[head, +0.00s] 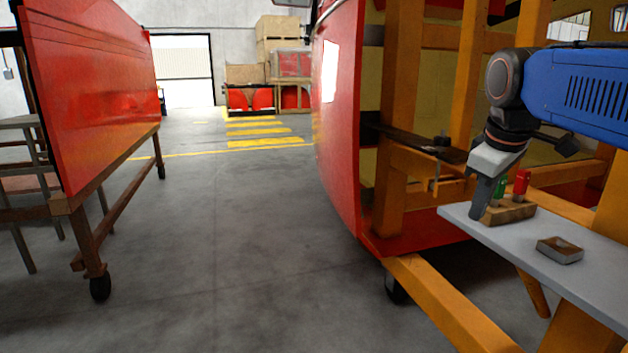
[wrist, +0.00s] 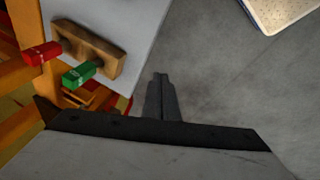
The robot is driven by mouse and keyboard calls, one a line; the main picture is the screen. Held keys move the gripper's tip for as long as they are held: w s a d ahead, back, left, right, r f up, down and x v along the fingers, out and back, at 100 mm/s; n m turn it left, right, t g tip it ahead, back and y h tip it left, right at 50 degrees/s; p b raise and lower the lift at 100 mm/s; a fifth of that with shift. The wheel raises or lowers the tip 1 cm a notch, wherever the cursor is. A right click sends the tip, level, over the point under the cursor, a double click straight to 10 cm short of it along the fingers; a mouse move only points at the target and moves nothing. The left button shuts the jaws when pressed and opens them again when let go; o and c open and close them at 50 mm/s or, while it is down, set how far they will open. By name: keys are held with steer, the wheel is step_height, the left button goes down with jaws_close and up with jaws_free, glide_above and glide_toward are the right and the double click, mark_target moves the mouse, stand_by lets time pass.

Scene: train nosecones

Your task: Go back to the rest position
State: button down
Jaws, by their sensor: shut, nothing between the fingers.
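My gripper (head: 478,214) points down at the left edge of a grey shelf (head: 600,272) in the head view. Its fingers are together with nothing between them. In the wrist view the closed fingers (wrist: 159,78) show over the grey floor, just right of the shelf edge. A wooden block (head: 508,213) on the shelf holds a green piece (head: 500,188) and a red piece (head: 521,183), close to the right of my gripper. They also show in the wrist view, the green piece (wrist: 78,75) nearer the fingers than the red piece (wrist: 42,53).
A large red nosecone (head: 340,130) with an orange frame (head: 440,305) stands beside the shelf. A red panel on a wheeled stand (head: 90,90) is at the left. The floor (head: 230,240) between them is clear.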

steer(key=s+a+f+m, duration=0.1)
steer(key=s+f+m, duration=0.2)
steer(key=s+f, duration=0.5)
steer(key=s+a+f+m+t+y, duration=0.1)
steer(key=s+f+m, duration=0.3)
steer(key=s+f, duration=0.4)
step_height(320, 180, down, 7)
steer(key=shift+s+a+r, duration=0.2)
steer(key=shift+s+a, duration=0.2)
steer(key=shift+a, duration=0.1)
